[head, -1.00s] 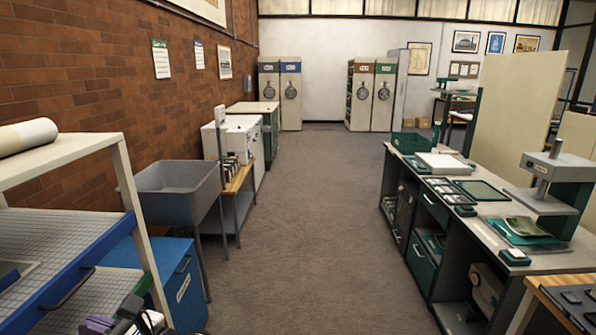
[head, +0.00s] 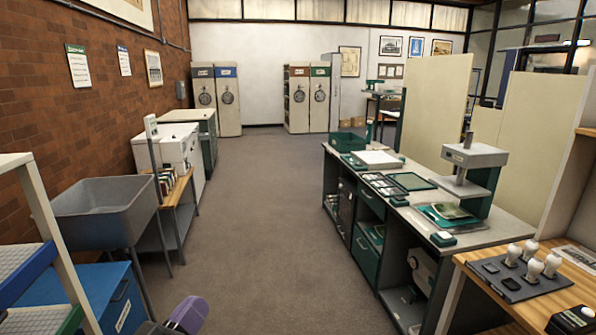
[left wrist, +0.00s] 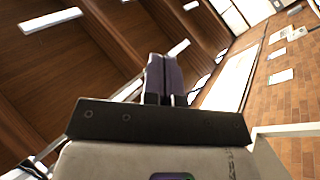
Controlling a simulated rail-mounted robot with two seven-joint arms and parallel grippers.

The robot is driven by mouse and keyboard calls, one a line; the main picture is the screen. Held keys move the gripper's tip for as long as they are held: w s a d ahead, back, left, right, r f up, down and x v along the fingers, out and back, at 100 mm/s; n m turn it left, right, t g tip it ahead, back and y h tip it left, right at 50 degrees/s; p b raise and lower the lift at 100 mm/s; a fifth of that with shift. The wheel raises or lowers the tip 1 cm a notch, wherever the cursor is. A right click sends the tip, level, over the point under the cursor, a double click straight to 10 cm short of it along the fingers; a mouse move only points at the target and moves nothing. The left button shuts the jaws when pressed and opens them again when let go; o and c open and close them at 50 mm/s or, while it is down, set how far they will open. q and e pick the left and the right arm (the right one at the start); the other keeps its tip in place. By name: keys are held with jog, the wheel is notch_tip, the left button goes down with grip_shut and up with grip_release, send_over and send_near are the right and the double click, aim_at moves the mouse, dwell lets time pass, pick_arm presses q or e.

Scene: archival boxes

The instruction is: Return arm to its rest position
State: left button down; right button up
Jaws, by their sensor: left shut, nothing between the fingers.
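My left gripper (head: 188,312) shows at the bottom edge of the head view, as a purple finger end over the carpet, right of the blue cabinet. In the left wrist view its two purple-grey fingers (left wrist: 166,78) are pressed together with nothing between them. They point toward the wooden ceiling and the top of the brick wall. The rest of the left arm is mostly below the head view. My right gripper is not in view.
A grey sink (head: 103,208) and a blue cabinet (head: 88,293) stand at left, behind a white-framed shelf (head: 52,232). A long workbench (head: 415,211) and a wooden table (head: 540,285) with several white-knobbed items stand at right. The carpeted aisle (head: 255,200) between is clear.

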pick_arm(q)
jog(key=s+a+f+g+y+p, duration=0.2)
jog(key=s+f+g+y, duration=0.4)
jog(key=f, duration=0.5)
jog(key=s+a+f+g+y+p, duration=0.1)
jog(key=s+a+f+g+p, duration=0.25)
jog(key=s+f, duration=0.5)
jog(key=s+f+m+g+p, duration=0.1)
jog(key=s+f+g+p, duration=0.15)
jog(key=s+f, duration=0.5)
jog(key=s+f+m+g+p, duration=0.15)
jog(key=s+f+g, duration=0.25)
jog(key=s, duration=0.6)
notch_tip(320, 180, up, 38)
jog(key=w+p, duration=0.1)
jog(key=p, duration=3.6)
jog(key=shift+d+n+y+p, duration=0.25)
jog(key=shift+n+y+p, duration=0.05)
jog(key=shift+n, duration=0.15)
jog(key=shift+s+a, duration=0.1)
jog(key=shift+s, duration=0.05)
